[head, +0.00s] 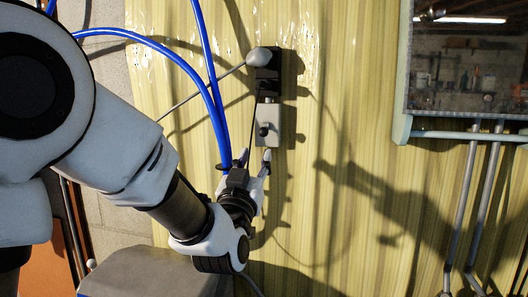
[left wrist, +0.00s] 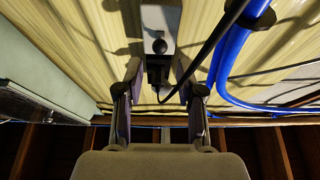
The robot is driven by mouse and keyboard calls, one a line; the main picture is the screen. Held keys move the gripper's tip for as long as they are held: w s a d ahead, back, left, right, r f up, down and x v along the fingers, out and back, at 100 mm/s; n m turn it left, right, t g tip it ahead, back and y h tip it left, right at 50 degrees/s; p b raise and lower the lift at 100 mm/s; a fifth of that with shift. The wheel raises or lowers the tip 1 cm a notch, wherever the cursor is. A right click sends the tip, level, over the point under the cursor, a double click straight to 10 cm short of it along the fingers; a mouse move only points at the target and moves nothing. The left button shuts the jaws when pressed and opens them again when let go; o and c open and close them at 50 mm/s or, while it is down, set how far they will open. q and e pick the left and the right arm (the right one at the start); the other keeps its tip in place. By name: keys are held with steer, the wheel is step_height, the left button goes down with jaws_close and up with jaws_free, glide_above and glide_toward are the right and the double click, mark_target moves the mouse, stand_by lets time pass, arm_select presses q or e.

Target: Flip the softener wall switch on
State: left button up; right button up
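The softener wall switch (head: 267,124) is a light grey plate with a round black knob, mounted on the yellow-green wall panel. In the left wrist view the switch plate (left wrist: 160,14) is at the top centre, with its dark ball-ended knob facing the camera. I cannot tell whether the knob is in the on or off position. My left gripper (head: 255,157) is just below the switch, fingers pointing up towards it, open and empty. In the left wrist view the gripper (left wrist: 157,72) shows its two fingers spread apart. My right gripper is not in view.
A black box (head: 267,78) with a rounded grey piece is above the switch. Blue hoses (head: 216,105) and a thin black cable pass left of the switch. A framed glass panel (head: 466,66) and grey pipes (head: 472,190) are at right. The panel between is clear.

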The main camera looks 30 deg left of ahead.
mark_target(263, 135)
arm_select(q)
steer(key=p+x, duration=0.1)
steer(key=x, duration=0.1)
steer(key=p+x, duration=0.2)
steer(key=x, duration=0.1)
steer(key=p+x, duration=0.2)
steer(key=shift+w+r, duration=0.1)
steer(key=shift+r, duration=0.35)
steer(key=shift+w+a+r+p, duration=0.1)
steer(key=shift+w+r+p, duration=0.05)
steer(key=shift+w+p, duration=0.2)
steer(key=shift+c, duration=0.3)
steer(key=shift+s, duration=0.2)
steer(key=c, duration=0.6)
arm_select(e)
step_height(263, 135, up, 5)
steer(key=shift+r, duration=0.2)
